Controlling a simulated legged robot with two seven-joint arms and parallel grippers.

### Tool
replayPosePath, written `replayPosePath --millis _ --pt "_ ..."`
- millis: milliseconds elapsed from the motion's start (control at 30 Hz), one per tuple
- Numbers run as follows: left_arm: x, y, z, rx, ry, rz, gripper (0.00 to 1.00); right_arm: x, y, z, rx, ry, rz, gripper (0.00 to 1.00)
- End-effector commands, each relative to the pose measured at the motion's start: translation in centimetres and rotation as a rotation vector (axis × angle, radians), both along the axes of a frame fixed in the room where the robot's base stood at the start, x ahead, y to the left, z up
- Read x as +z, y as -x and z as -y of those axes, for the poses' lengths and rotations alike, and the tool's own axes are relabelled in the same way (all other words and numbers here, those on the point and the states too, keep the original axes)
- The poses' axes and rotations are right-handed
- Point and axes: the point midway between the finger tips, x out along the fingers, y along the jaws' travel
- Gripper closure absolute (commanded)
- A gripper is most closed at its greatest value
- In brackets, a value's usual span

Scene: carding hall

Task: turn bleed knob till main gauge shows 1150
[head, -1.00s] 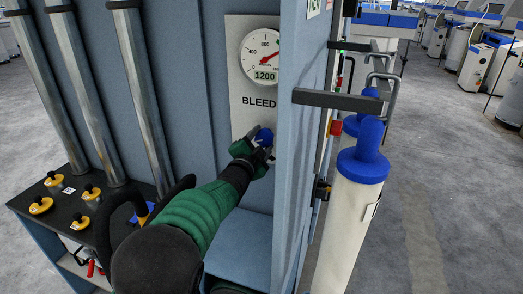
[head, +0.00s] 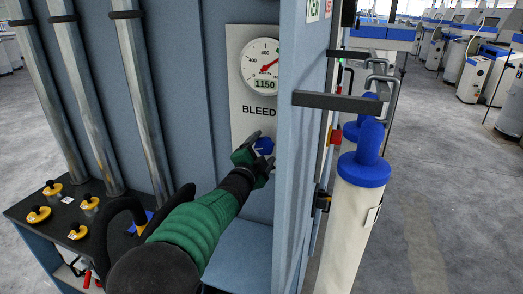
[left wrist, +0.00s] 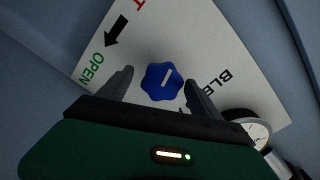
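The blue bleed knob (head: 264,146) sits on a pale panel (head: 237,100) under the word BLEED. It shows whole in the left wrist view (left wrist: 161,82), with a white mark on its face. The main gauge (head: 262,62) above it reads 1150 on its digital display, with a red needle. My left gripper (head: 258,150) is at the knob, fingers apart. In the left wrist view its fingertips (left wrist: 157,80) stand on either side of the knob with gaps, not touching it. My right gripper is not in view.
A blue cabinet wall (head: 298,150) stands close on the right of the panel. A white cylinder with a blue cap (head: 362,170) stands beyond it. A dark shelf with yellow-based knobs (head: 38,214) is at lower left. Open floor lies at right.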

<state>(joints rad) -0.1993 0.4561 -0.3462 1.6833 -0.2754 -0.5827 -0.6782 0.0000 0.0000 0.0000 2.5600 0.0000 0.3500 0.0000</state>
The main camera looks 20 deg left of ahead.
Motion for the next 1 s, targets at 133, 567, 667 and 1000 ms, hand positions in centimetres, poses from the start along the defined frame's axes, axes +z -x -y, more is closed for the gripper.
replayPosePath --millis 133,567,667,1000 --pt "0.0 -0.1 -0.1 0.002 0.000 0.001 0.27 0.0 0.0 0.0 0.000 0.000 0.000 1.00" --pt "-0.1 6.1 -0.3 0.002 0.004 0.006 0.27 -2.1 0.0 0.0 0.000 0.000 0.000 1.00" --pt "-0.1 9.2 -0.4 0.002 0.004 0.006 0.27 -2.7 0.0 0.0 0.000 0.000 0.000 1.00" --pt "0.0 16.2 -0.5 0.001 -0.001 0.003 0.27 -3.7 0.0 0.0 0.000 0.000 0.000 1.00"
